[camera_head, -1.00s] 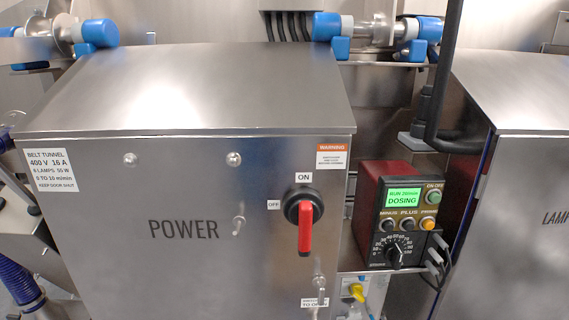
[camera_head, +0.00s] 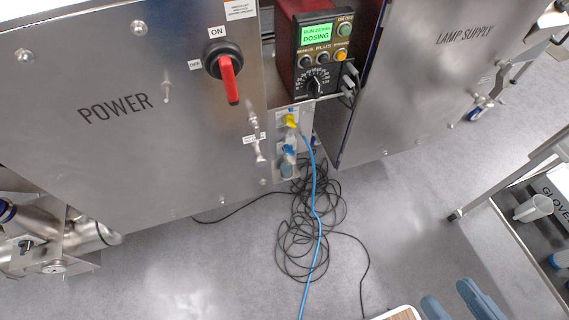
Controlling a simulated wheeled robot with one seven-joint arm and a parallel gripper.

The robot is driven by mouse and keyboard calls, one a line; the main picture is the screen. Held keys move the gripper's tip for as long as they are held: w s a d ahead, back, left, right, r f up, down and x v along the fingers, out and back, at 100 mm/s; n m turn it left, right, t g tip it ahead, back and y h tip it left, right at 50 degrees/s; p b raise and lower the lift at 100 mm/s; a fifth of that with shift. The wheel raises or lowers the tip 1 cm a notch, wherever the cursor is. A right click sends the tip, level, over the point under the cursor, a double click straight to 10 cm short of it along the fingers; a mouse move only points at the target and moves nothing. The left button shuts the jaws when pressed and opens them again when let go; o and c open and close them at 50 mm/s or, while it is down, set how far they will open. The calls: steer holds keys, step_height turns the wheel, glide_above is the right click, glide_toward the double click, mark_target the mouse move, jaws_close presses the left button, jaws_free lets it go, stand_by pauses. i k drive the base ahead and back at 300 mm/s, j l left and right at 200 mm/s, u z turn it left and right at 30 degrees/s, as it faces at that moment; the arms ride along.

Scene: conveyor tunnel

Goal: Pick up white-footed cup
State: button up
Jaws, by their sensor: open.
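No cup that I can clearly identify as white-footed shows. A pale, translucent cup-like vessel (camera_head: 534,208) is at the right edge, on a metal cart (camera_head: 513,230). Its foot is too small to make out. My gripper is not in view.
The steel POWER cabinet (camera_head: 130,150) and LAMP SUPPLY cabinet (camera_head: 410,90) fill the top, with a dosing controller (camera_head: 317,60) between them. Tangled black cable (camera_head: 290,245) and a blue cable (camera_head: 316,200) lie on grey floor. Blue-grey rounded shapes (camera_head: 480,300) show at the bottom.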

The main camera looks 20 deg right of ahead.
mark_target(286, 171)
steer(key=i+l+u, duration=0.4)
steer(key=l+u, duration=0.15)
steer(key=i+l+u, duration=0.1)
steer(key=l+u, duration=0.2)
steer(key=l, duration=0.15)
steer(key=i+l+u, duration=0.15)
steer(key=l+u, duration=0.15)
steer(key=l, duration=0.1)
